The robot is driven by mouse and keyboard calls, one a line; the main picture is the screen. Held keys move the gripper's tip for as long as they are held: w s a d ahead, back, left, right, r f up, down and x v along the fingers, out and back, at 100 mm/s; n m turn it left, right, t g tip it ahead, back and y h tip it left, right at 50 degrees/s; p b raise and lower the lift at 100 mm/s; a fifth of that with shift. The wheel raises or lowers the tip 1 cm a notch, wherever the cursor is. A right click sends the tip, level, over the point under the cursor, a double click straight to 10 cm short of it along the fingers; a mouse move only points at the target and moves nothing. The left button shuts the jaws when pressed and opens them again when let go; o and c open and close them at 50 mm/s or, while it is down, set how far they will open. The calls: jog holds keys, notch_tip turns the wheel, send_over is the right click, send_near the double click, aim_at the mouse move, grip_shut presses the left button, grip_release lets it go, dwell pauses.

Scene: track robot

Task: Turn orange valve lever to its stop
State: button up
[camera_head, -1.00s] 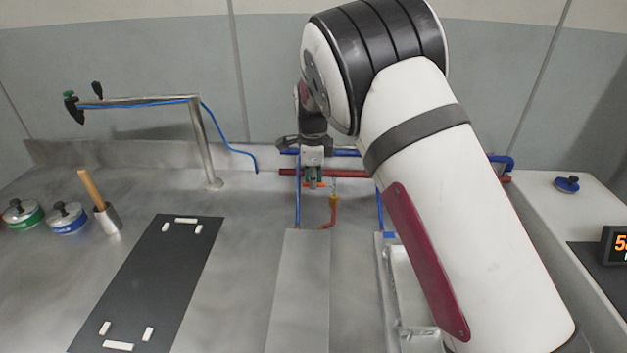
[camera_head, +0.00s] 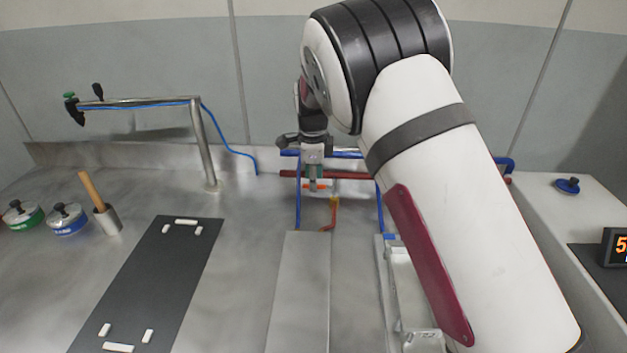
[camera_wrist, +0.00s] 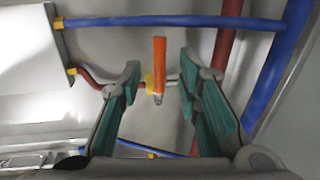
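The orange valve lever (camera_wrist: 159,62) shows in the wrist view between and beyond my fingers, running along the view's upright direction. Its yellow valve body (camera_wrist: 149,82) sits at its left, on a thin pipe. In the head view a small orange part of the lever (camera_head: 318,187) shows just under my gripper (camera_head: 314,184). In the wrist view my gripper (camera_wrist: 160,100) is open, with its green-padded fingers on either side of the lever's line. There is a gap between the lever and each pad; I see no contact.
Blue pipes (camera_wrist: 165,21) and a red pipe (camera_wrist: 228,40) run close by the lever. A grey panel (camera_head: 300,280) lies in front. A pipe stand (camera_head: 204,150) with a blue hose, a black mat (camera_head: 150,280) and lidded pots (camera_head: 66,218) are at left.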

notch_tip(320, 180, up, 11)
jog(key=s, duration=0.2)
jog(key=shift+s+f, duration=0.1)
jog(key=shift+f, duration=0.05)
jog(key=s+d+r+n+y, duration=0.1)
jog(key=s+d+r+n, duration=0.3)
jog(key=s+d+r, duration=0.35)
jog(key=s+d+r+n, duration=0.4)
jog(key=s+d+r, duration=0.1)
jog(key=s+d, duration=0.45)
jog(key=s+d+f+n, duration=0.1)
jog(key=s+d+n, duration=0.1)
jog(key=s, duration=0.5)
jog(key=s+d+f+n+t, duration=0.1)
jog(key=s+n, duration=0.3)
jog(key=s, duration=0.4)
jog(key=s+d+f+n+t+h, duration=0.1)
jog(key=s+d+f+n, duration=0.2)
jog(key=s, duration=0.5)
jog(key=shift+d+n, duration=0.4)
